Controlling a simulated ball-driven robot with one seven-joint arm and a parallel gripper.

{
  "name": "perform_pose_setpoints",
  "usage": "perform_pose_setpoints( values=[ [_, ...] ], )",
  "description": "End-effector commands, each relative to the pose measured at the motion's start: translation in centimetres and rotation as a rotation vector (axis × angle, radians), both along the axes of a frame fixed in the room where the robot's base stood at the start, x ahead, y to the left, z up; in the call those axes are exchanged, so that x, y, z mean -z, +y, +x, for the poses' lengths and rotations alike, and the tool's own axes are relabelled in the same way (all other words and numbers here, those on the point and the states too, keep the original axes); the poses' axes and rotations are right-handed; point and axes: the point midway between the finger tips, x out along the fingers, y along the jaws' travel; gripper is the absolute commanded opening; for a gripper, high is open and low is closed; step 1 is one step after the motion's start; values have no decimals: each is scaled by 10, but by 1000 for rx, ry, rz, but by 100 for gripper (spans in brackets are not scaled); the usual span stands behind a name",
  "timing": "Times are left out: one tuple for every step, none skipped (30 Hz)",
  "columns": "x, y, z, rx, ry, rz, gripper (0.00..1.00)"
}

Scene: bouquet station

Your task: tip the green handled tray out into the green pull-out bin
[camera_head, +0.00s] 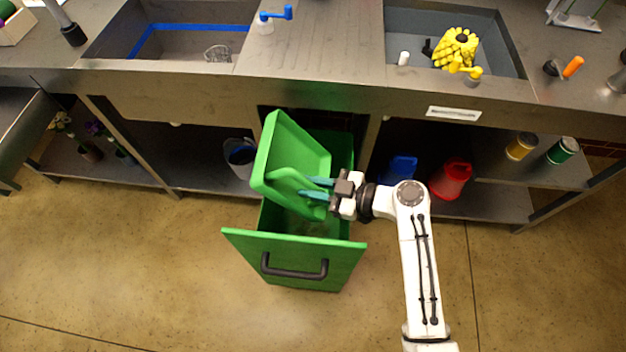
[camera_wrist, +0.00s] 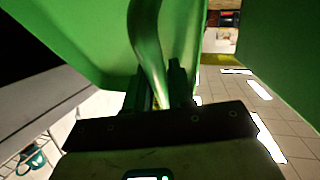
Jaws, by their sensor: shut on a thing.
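The green handled tray (camera_head: 292,146) is held tilted steeply over the open green pull-out bin (camera_head: 293,255), in the head view. Its inside faces up and to the right, and looks empty where it shows. My gripper (camera_head: 317,188) is shut on the tray's handle. In the wrist view the curved green handle (camera_wrist: 146,45) runs down between my gripper's fingers (camera_wrist: 160,88). The bin is pulled out from under the counter, with its front panel and dark handle toward the camera. The tray and my gripper hide much of the bin's inside.
The steel counter (camera_head: 330,85) runs above and behind the bin. On the lower shelf stand a grey bucket (camera_head: 240,157) to the left, and a blue container (camera_head: 400,169) and a red container (camera_head: 451,179) to the right. The floor in front is clear.

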Motion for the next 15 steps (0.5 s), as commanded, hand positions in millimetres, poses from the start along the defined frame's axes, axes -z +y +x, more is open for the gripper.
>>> perform_pose_setpoints(
  values=[
    [-7, 1, 0, -1, 0, -18, 0],
    [-8, 2, 0, -1, 0, -28, 0],
    [-8, 2, 0, 0, 0, -45, 0],
    [-8, 2, 0, -1, 1, -55, 0],
    [-8, 2, 0, -1, 1, -67, 0],
    [-9, 2, 0, -1, 2, -83, 0],
    [-9, 3, 0, -1, 2, -94, 0],
    [-10, 3, 0, -2, 3, -107, 0],
    [-10, 3, 0, -2, 3, -122, 0],
    [-10, 3, 0, -1, 4, -134, 0],
    [-10, 3, 0, -1, 5, -145, 0],
    [-11, 4, 0, -1, 5, -162, 0],
    [-11, 4, 0, 0, 6, -174, 0],
    [-12, 4, 0, -1, 6, -184, 0],
    [-12, 4, 0, -1, 6, -202, 0]
  ],
)
